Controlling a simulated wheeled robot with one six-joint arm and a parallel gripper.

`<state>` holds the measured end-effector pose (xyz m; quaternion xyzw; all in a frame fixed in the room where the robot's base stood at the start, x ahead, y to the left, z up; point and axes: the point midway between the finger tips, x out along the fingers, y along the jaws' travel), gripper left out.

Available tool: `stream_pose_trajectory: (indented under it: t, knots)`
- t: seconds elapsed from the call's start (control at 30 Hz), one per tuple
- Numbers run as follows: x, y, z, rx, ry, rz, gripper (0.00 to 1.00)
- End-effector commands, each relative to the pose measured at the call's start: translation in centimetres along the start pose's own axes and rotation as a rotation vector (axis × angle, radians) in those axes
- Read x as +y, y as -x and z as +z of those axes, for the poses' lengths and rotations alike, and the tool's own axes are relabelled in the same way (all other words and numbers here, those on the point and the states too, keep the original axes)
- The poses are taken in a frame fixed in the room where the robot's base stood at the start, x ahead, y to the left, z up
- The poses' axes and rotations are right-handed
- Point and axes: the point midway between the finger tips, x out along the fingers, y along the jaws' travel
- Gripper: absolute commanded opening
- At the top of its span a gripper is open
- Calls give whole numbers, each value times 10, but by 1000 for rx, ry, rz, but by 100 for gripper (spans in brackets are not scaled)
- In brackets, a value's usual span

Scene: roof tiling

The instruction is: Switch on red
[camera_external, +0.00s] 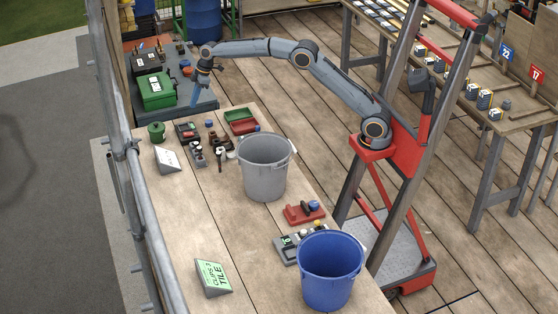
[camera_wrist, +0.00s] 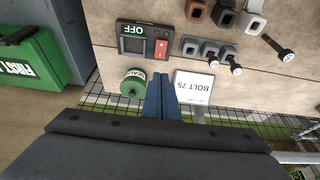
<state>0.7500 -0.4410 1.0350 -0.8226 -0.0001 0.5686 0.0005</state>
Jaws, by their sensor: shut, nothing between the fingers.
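A dark switch box (camera_wrist: 145,42) shows in the wrist view, with an upside-down green "OFF" label and a red part (camera_wrist: 161,48) on its right side. In the external view what looks like the same box (camera_external: 187,132) lies at the far end of the wooden bench. My gripper (camera_wrist: 160,80) is shut and empty, its blue fingers appearing below the box in the wrist view. In the external view my gripper (camera_external: 196,98) points down near the green first-aid box, apart from the switch box.
A green canister (camera_wrist: 133,83) and a white "BOLT 75" card (camera_wrist: 194,86) flank my fingers in the wrist view. Scaffold rails (camera_external: 125,150) run along the left edge.

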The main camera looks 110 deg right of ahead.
Motion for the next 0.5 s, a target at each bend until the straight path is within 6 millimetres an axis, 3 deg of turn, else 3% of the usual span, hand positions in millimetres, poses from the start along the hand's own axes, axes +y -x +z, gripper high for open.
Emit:
stream_pose_trajectory:
  t: [0.5]
  knots:
    - [0,-8,-4,-2,1,-1,0]
